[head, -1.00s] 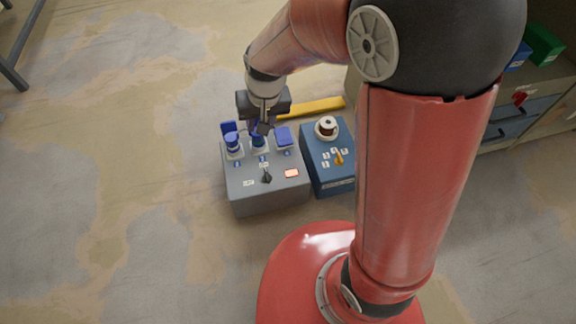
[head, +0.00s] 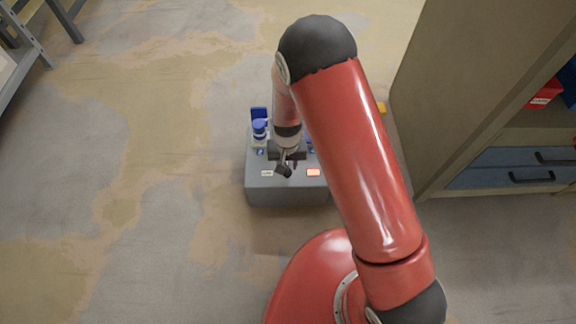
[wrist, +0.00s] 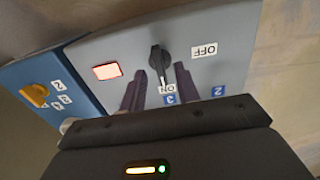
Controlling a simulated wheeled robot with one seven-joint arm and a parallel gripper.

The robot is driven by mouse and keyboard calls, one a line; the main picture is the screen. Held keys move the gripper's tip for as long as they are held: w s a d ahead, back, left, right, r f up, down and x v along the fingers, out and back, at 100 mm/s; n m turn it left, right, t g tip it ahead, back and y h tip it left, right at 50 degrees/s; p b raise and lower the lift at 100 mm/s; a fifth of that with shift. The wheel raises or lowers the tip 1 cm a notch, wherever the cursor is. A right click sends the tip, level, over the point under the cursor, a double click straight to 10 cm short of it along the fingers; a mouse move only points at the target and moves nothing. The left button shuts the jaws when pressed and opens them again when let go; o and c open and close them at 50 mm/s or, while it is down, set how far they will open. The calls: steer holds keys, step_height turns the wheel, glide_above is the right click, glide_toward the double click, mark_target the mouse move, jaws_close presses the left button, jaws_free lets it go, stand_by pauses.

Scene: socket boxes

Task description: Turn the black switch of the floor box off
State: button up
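The grey floor box (head: 285,192) stands on the floor in the head view, partly covered by my arm. In the wrist view its top (wrist: 225,68) carries the black switch (wrist: 158,58), a white OFF label (wrist: 204,50) and an ON label (wrist: 167,88). The switch handle lies roughly along the picture's vertical, its lower end near the ON label. A red indicator (wrist: 107,71) is lit. My gripper (wrist: 160,72) is open, its two fingers on either side of the switch's lower end; I cannot tell whether they touch it.
A blue box with a yellow switch (wrist: 35,94) stands beside the grey box. Blue plugs (head: 259,128) rise at the grey box's back. A cabinet with drawers (head: 510,165) stands at the right. The floor at the left (head: 150,200) is clear.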

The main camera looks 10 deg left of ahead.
steer(key=shift+f, duration=0.85)
jaws_close()
